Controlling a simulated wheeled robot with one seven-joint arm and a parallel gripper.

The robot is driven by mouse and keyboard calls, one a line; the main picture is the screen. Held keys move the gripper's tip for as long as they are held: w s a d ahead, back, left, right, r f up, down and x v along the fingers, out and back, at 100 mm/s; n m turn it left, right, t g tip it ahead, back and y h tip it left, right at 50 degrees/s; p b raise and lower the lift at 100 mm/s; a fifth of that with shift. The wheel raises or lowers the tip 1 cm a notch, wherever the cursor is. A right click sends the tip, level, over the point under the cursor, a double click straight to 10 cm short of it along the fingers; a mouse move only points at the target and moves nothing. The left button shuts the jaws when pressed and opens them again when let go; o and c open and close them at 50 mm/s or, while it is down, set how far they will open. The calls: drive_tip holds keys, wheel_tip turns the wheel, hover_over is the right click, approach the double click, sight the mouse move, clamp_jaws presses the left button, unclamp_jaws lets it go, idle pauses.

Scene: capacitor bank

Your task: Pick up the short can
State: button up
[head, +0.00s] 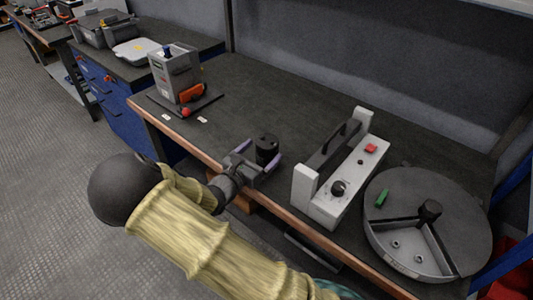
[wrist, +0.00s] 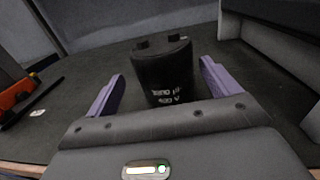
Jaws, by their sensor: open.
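The short can (head: 266,149) is a black cylinder with two dark terminals on its top, standing upright on the dark workbench. In the wrist view the can (wrist: 163,72) shows white lettering on its side, and its lower part is hidden behind my gripper's body. My gripper (head: 257,164) is open at the bench's front edge, with its purple fingers spread around the can. In the wrist view one finger of my gripper (wrist: 160,84) is left of the can and the other right, with a visible gap on each side.
A white and grey box with a handle, dial and red button (head: 340,180) stands right of the can. A round grey tray (head: 460,215) with a green piece lies farther right. A grey metal box (head: 174,72) with an orange part stands at left. Bench space behind the can is clear.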

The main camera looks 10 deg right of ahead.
sight(271, 145)
drive_tip(key=x, duration=0.2)
drive_tip(key=b+x, duration=0.1)
drive_tip(key=x, duration=0.1)
drive_tip(key=shift+s+d+f, duration=0.2)
drive_tip(key=shift+s+d, duration=0.1)
drive_tip(key=shift+d, duration=0.05)
drive_tip(key=shift+w+d, duration=0.15)
drive_tip(key=shift+w, duration=0.15)
drive_tip(key=shift+s, duration=0.1)
drive_tip(key=shift+c, duration=0.7)
drive_tip(key=shift+r, duration=0.1)
drive_tip(key=c, duration=1.3)
drive_tip(key=shift+r, duration=0.15)
